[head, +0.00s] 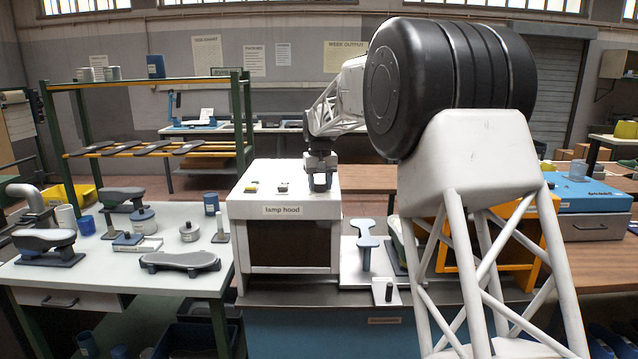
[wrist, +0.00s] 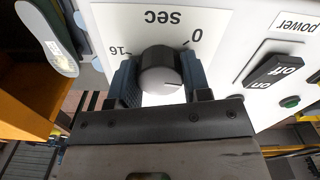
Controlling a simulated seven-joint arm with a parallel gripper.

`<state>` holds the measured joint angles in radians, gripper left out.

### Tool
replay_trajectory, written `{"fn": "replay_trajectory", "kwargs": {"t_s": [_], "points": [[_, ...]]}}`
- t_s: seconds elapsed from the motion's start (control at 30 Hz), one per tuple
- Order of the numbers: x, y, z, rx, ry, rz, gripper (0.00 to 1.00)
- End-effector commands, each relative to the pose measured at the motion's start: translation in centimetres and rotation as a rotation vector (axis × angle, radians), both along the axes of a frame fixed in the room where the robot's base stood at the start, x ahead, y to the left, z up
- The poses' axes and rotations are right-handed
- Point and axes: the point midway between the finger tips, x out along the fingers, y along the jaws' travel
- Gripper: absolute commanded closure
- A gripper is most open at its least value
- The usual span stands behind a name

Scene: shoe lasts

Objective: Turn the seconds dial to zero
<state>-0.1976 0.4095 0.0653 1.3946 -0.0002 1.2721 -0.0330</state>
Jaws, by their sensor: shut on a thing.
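The seconds dial (wrist: 158,68) is a round grey and dark knob on a white panel marked "sec", with "0" and "16" beside it; the panel appears upside down in the wrist view. A thin pale line on the knob points toward the picture's right, not at the "0". My gripper (wrist: 160,82) is shut on the dial, one blue-grey finger on each side. In the head view my gripper (head: 320,182) points down onto the top of the white lamp hood box (head: 282,230); the dial is hidden there.
A black on/off power switch (wrist: 274,70) and a green button (wrist: 289,102) sit close to the right of the dial in the wrist view. A table with shoe lasts (head: 180,262) stands left of the box. A blue stand (head: 366,240) is to its right.

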Motion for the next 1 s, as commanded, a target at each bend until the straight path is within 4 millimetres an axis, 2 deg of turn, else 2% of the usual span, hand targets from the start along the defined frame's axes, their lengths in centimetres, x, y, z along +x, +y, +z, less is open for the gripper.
{"fn": "replay_trajectory", "kwargs": {"t_s": [0.8, 1.0], "points": [[-0.04, 0.12, -0.07, 0.001, 0.001, 0.627, 0.71], [-0.03, 0.14, -0.05, 0.001, 0.0, 0.714, 0.71]]}}
